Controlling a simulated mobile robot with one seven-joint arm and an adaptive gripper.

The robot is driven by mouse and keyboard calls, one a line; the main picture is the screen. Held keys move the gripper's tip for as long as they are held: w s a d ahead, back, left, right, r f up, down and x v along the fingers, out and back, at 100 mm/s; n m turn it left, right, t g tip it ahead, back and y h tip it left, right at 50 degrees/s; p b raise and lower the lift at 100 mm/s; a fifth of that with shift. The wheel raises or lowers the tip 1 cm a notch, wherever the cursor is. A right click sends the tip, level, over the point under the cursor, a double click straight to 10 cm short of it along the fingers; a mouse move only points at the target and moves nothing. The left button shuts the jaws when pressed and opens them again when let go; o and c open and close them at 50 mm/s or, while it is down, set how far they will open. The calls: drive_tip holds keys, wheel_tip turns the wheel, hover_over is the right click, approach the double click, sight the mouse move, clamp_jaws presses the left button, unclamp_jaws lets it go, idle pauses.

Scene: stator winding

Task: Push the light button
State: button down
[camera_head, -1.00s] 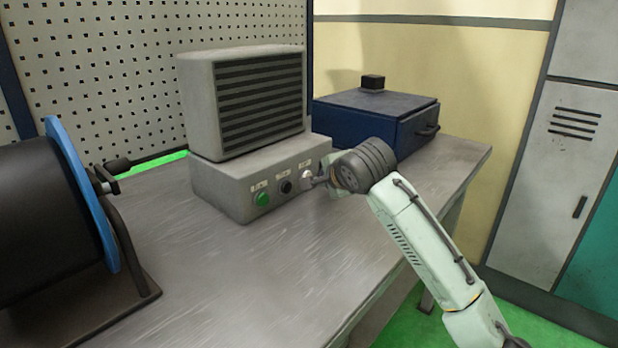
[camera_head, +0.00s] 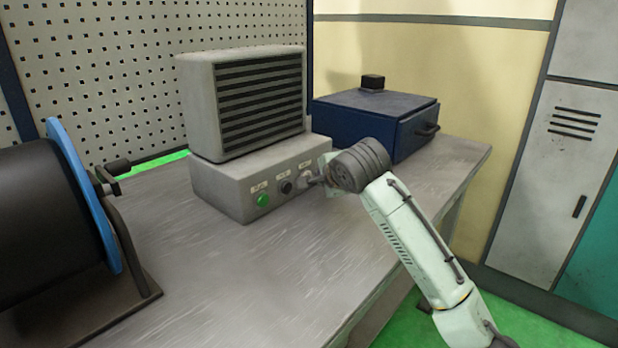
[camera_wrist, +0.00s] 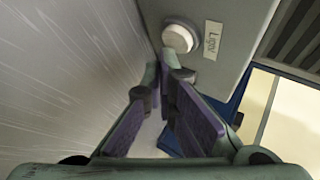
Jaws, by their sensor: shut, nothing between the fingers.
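The grey control box (camera_head: 230,188) stands on the workbench with a row of controls on its front: a green button (camera_head: 262,199), a black knob (camera_head: 287,187) and the white light button (camera_head: 307,170). In the wrist view the round white light button (camera_wrist: 179,38) sits beside a label reading "Light" (camera_wrist: 212,40). My gripper (camera_head: 312,181) is shut and empty, with its fingertips at the box front by the light button and partly hiding it. In the wrist view the fingertips (camera_wrist: 165,70) are just below the button; I cannot tell whether they touch it.
A slatted grey unit (camera_head: 245,100) sits on the control box. A blue box (camera_head: 375,118) with a handle stands behind my wrist. A black drum with a blue rim (camera_head: 85,195) is at the left. The bench (camera_head: 220,270) in front is clear.

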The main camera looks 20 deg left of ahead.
drive_tip(key=shift+w+a, duration=0.1)
drive_tip(key=shift+a, duration=0.3)
idle(0.3)
drive_tip(key=shift+s+d+p, duration=0.3)
drive_tip(key=shift+d, duration=0.5)
drive_tip(key=shift+d, duration=0.1)
drive_tip(key=shift+s+d, duration=0.4)
drive_tip(key=shift+d, duration=0.5)
drive_tip(key=shift+s+d, duration=0.35)
drive_tip(key=shift+d, duration=0.55)
drive_tip(key=shift+s+d, duration=0.4)
drive_tip(key=shift+d, duration=0.5)
